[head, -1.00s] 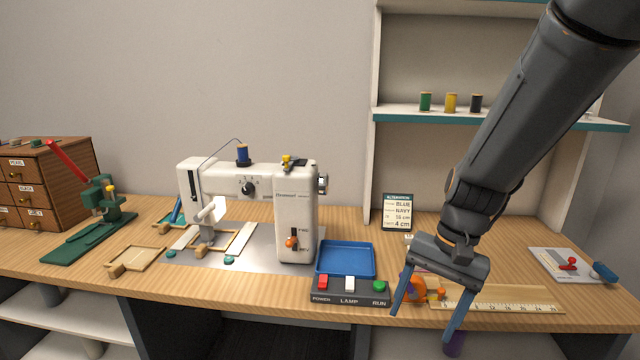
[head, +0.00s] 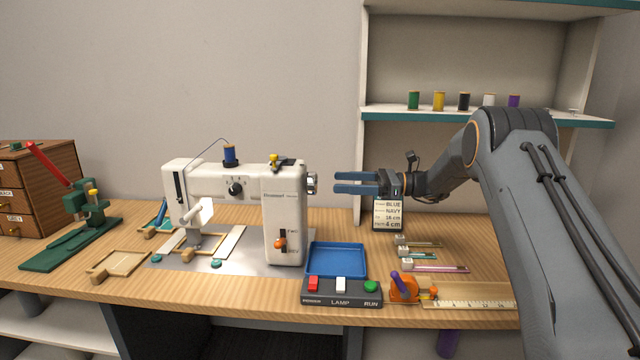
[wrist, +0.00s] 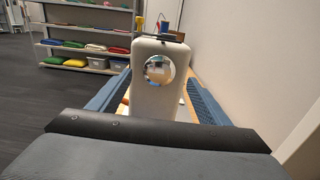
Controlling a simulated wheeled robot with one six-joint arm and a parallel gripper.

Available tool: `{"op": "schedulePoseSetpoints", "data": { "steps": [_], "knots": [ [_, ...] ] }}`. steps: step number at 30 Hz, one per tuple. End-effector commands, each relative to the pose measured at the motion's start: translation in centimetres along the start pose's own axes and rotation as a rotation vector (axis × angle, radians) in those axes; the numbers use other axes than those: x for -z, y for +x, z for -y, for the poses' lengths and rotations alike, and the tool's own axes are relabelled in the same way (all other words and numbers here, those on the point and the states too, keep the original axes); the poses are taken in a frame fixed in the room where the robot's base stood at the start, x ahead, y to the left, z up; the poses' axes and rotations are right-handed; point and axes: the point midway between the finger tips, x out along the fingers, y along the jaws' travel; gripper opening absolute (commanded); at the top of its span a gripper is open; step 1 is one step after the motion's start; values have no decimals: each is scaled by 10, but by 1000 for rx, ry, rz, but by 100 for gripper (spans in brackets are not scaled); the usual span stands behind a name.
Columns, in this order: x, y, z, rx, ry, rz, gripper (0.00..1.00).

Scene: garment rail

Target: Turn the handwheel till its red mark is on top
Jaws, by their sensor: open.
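The white sewing machine (head: 285,215) stands on the table left of centre in the head view. Its silver handwheel (head: 313,183) sticks out of the right end. In the wrist view the handwheel (wrist: 159,70) is a shiny round disc facing me, between my two fingers. I cannot make out a red mark on it in either view. My gripper (head: 337,183) is open and empty, level with the handwheel. Its blue fingers point left at the wheel, and their tips are a short gap to its right.
A blue tray (head: 336,259) and a switch box (head: 341,291) lie below my gripper. An order card (head: 388,215) stands close under the wrist. A shelf with thread spools (head: 464,101) is behind. An orange tape dispenser (head: 403,288) sits at the front.

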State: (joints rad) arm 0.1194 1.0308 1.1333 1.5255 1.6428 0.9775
Motion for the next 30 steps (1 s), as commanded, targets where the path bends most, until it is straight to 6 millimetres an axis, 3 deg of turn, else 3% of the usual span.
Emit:
{"op": "schedulePoseSetpoints", "data": {
  "steps": [12,18,26,30],
  "knots": [
    [-1,59,-1,-2,-1,-2,71],
    [0,73,-1,0,-1,-2,71],
    [0,74,0,0,-1,-3,71],
    [0,74,0,0,-1,-3,49]
  ]
}}
